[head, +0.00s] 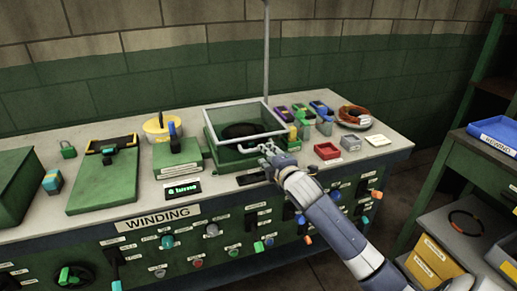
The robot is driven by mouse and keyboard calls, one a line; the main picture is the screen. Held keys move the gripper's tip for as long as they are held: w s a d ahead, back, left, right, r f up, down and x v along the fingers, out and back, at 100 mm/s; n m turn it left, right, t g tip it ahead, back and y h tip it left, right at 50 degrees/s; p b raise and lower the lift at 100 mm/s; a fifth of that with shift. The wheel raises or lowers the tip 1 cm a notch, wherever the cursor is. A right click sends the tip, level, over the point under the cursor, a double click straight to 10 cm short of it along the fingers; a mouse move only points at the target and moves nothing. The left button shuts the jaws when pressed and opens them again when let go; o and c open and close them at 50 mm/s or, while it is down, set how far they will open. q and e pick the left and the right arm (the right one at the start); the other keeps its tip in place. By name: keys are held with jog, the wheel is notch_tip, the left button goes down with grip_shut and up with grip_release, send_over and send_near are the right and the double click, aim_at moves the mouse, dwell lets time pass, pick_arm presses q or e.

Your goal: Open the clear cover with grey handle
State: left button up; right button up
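The clear cover (226,122) is a see-through box with a pale grey frame, on a green base (225,158) at the middle of the bench. A dark round thing (240,130) shows through it. The grey handle (250,149) is at its front edge, partly hidden by my gripper. My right gripper (268,150) comes in from the lower right, with its fingertips at the handle and the cover's front right corner. Whether it is closed around the handle is too small to tell. I cannot tell whether the cover is slightly raised. My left gripper is not in view.
A thin grey pole (266,55) rises behind the cover. A green box with a blue lever (176,150) is to the left. Knobs line the bench front (160,245).

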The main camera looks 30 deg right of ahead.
jog(key=shift+x, duration=3.25)
grip_shut()
